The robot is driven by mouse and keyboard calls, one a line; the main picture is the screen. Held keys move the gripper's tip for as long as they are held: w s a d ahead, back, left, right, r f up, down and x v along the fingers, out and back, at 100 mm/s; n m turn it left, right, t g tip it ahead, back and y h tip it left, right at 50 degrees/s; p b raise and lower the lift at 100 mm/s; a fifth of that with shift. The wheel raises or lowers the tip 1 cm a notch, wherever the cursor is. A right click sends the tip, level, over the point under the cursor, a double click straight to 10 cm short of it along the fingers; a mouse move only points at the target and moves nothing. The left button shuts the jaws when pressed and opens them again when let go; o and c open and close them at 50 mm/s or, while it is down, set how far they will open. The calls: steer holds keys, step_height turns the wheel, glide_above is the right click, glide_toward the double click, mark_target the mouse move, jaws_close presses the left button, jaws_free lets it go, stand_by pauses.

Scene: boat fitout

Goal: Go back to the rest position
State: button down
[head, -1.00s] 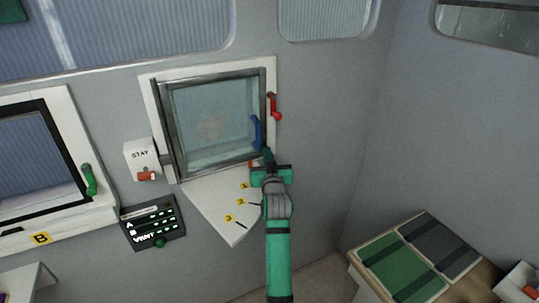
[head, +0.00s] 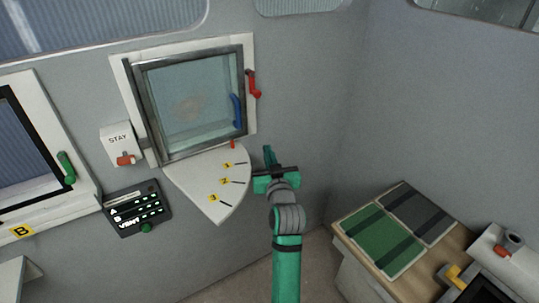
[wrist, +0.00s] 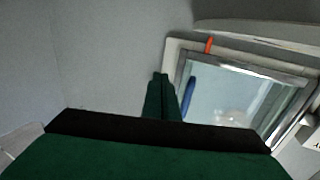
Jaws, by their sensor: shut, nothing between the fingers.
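My gripper (head: 268,155) is green and shut, with nothing between its fingers. It is raised in front of the grey wall, just right of the white numbered quadrant plate (head: 215,190) under the framed window (head: 190,103). It looks apart from both. In the wrist view my shut fingers (wrist: 161,80) point at the wall, with the window (wrist: 245,100) to their right. The window has a blue handle (head: 236,111) on its pane and a red handle (head: 254,84) on the right of its frame.
A STAY box (head: 118,143) and a dark VENT panel (head: 138,208) are left of the window. Another window with a green handle (head: 66,167) is at far left. A bench with green and grey pads (head: 383,240) stands at right. The wall between is clear.

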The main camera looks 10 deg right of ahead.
steer(key=s+a+f+m+g+h, duration=0.1)
steer(key=s+a+f, duration=0.2)
steer(key=s+f, duration=0.85)
steer(key=s+a+f+m+h, duration=0.1)
steer(key=s+a+f, duration=0.2)
steer(key=s+f, duration=0.9)
steer(key=s+a+r, duration=0.1)
steer(key=s, duration=1.5)
steer(key=s+a+r+n+g+y, duration=0.1)
steer(key=s, duration=1.4)
steer(key=shift+s+a+r+g, duration=0.2)
steer(key=shift+s+a+g, duration=0.05)
steer(key=shift+s+g, duration=0.1)
